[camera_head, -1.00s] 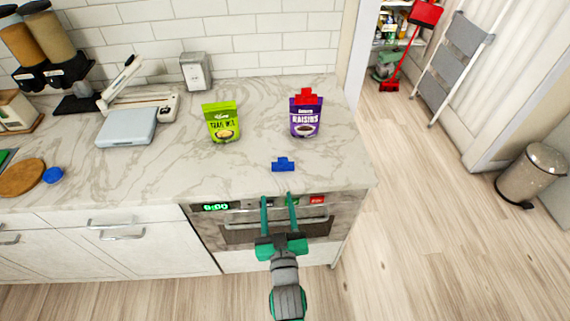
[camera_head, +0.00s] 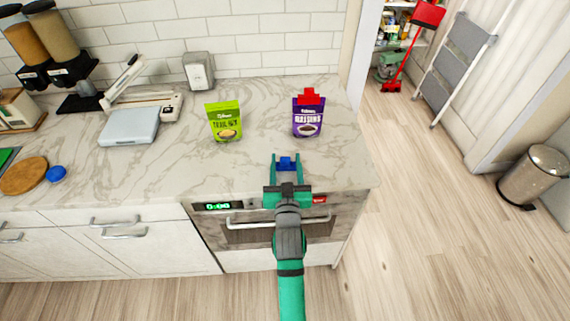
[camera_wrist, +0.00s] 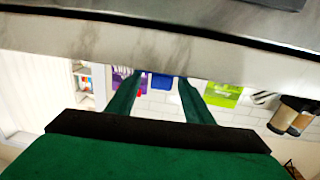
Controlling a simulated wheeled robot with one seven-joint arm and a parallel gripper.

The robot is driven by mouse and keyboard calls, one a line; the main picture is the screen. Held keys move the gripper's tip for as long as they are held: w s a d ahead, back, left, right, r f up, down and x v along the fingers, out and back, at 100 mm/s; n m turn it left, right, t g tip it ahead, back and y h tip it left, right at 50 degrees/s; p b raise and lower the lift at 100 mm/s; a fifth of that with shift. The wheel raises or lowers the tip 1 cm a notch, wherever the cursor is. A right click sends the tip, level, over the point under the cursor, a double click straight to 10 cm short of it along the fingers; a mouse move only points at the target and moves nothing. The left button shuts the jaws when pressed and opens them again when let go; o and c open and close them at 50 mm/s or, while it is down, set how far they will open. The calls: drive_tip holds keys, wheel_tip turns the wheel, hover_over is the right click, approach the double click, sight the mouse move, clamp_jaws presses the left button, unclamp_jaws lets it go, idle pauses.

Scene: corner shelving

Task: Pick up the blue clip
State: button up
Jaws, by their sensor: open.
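The blue clip (camera_head: 287,163) lies on the marble counter near its front edge. My gripper (camera_head: 286,156) is open, with its two green fingers on either side of the clip in the head view. In the wrist view, which looks upside down, the blue clip (camera_wrist: 162,82) shows between the fingertips of my gripper (camera_wrist: 161,80). I cannot tell whether the clip touches either finger.
A purple raisins bag (camera_head: 307,117) with a red clip (camera_head: 308,97) stands behind to the right. A green trail mix bag (camera_head: 224,121) stands behind to the left. The oven (camera_head: 262,229) is below the counter edge. The counter around the clip is clear.

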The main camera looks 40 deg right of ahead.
sight(285, 157)
drive_tip(key=shift+x, duration=2.5)
drive_tip(key=shift+a+r, duration=0.1)
drive_tip(key=c, duration=1.1)
